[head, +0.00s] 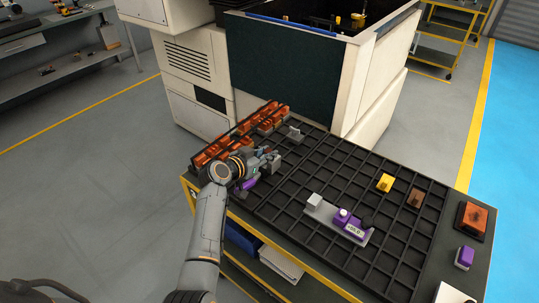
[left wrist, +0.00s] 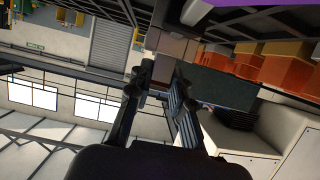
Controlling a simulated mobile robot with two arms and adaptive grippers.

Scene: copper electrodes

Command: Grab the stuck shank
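My left gripper (head: 270,158) is over the left part of the black grid tray (head: 316,181), beside the row of orange copper electrodes (head: 215,149). In the left wrist view its two fingers (left wrist: 160,72) stand apart, with background showing between them. A grey-brown block (left wrist: 172,44) shows just beyond the fingertips; I cannot tell whether they touch it. A small grey piece (head: 293,134) stands in the tray just past the gripper. I cannot tell which piece is the stuck shank; the gripper and wrist hide part of this area. My right gripper is not in view.
A grey holder with a purple block (head: 354,230) lies mid-tray. A yellow block (head: 385,182) and a brown block (head: 415,197) stand to its right. An orange block (head: 473,218) and a purple block (head: 464,257) sit at the right edge. A large machine (head: 290,70) stands behind.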

